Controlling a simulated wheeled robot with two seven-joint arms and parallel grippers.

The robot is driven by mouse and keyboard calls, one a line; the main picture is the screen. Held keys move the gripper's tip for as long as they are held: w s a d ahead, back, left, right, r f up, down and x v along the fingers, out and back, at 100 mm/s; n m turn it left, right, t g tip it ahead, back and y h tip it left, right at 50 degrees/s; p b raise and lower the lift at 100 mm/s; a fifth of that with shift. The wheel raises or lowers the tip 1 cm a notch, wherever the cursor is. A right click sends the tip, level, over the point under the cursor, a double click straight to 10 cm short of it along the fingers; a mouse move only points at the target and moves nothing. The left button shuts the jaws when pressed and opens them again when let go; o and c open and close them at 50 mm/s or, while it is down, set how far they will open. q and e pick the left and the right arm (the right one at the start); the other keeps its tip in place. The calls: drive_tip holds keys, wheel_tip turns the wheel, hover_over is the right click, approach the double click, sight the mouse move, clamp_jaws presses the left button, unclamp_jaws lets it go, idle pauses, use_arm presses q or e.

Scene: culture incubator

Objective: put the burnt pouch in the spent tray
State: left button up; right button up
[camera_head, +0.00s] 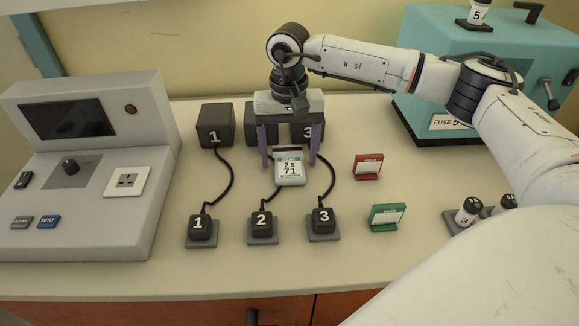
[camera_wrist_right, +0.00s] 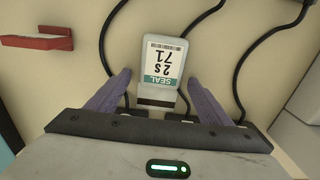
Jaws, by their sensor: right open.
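A small white item with a label reading SEAL and 2S 71 (camera_head: 289,170) lies on the bench behind plug 2; I cannot tell whether it is the burnt pouch. A dark strip shows at its end in the right wrist view (camera_wrist_right: 165,62). My right gripper (camera_head: 289,164) is open above it, with purple fingers on either side and a gap to each. A small red holder with a white label (camera_head: 368,174) and a green one (camera_head: 388,222) stand to the right; their text is unreadable. I cannot make out which thing is the spent tray. My left gripper is out of view.
Black plugs 1 (camera_head: 200,228), 2 (camera_head: 262,224) and 3 (camera_head: 323,222) stand in front, with cables running back to dark boxes. A grey test console (camera_head: 120,215) is at left. A teal case (camera_head: 440,55) stands back right. Numbered cylinders (camera_head: 467,212) are at right.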

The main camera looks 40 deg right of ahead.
drive_tip(key=c, duration=1.2)
drive_tip(key=shift+r, duration=0.1)
